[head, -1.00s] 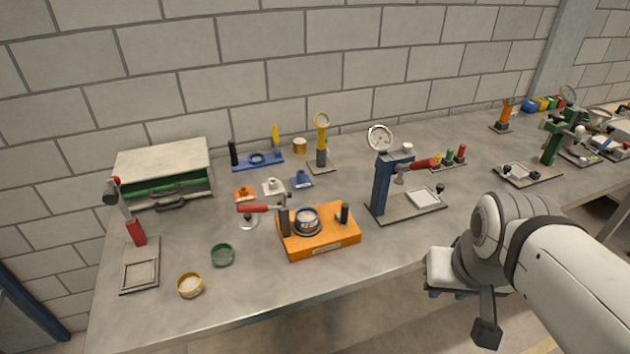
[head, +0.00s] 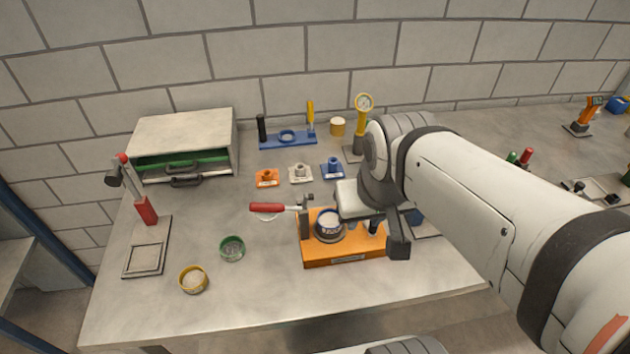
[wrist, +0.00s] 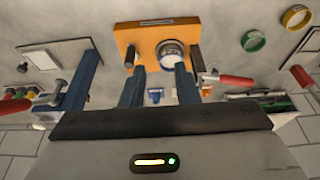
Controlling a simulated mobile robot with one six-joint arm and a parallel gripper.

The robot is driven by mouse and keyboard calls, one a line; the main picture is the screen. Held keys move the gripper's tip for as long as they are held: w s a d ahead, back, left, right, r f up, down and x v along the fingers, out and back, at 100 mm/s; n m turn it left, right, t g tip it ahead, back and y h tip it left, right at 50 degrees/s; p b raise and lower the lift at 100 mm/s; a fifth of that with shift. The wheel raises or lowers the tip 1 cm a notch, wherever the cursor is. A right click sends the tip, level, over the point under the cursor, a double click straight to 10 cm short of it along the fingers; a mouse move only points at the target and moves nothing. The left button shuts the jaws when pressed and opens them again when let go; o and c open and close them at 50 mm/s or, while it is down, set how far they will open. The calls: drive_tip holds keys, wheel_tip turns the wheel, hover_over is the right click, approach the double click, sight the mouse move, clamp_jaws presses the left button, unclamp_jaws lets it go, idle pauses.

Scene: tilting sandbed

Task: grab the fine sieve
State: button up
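Three round sieve-like rings are in view, and I cannot tell which is the fine one. A yellow ring (head: 193,280) and a green ring (head: 232,248) lie on the bench at the front left. They also show in the wrist view, the yellow ring (wrist: 296,17) and the green ring (wrist: 254,40) at the upper right. A blue-and-white ring (head: 329,222) sits in an orange clamp base (head: 345,260); it shows in the wrist view too (wrist: 171,54). My gripper (wrist: 158,76) is open and empty, above the orange base, right of the loose rings in the head view.
A red-handled lever stand (head: 145,210) is at the left. A drawer cabinet (head: 185,145) and a blue rack (head: 287,138) stand at the back. Small orange, white and blue pieces (head: 300,173) lie mid-bench. The bench in front of the rings is clear.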

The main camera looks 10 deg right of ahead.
drive_tip(key=m+g+b, duration=0.3)
drive_tip(key=m+b, duration=0.2)
drive_tip(key=b, duration=0.3)
hover_over(330, 222)
drive_tip(key=d, duration=0.2)
wheel_tip(330, 222, down, 9)
drive_tip(key=f, duration=0.5)
drive_tip(key=s+f, duration=0.1)
drive_tip(key=f, duration=0.1)
drive_tip(key=shift+s+d+f, duration=0.1)
drive_tip(key=shift+d+f, duration=0.15)
drive_tip(key=shift+c, duration=0.5)
clamp_jaws()
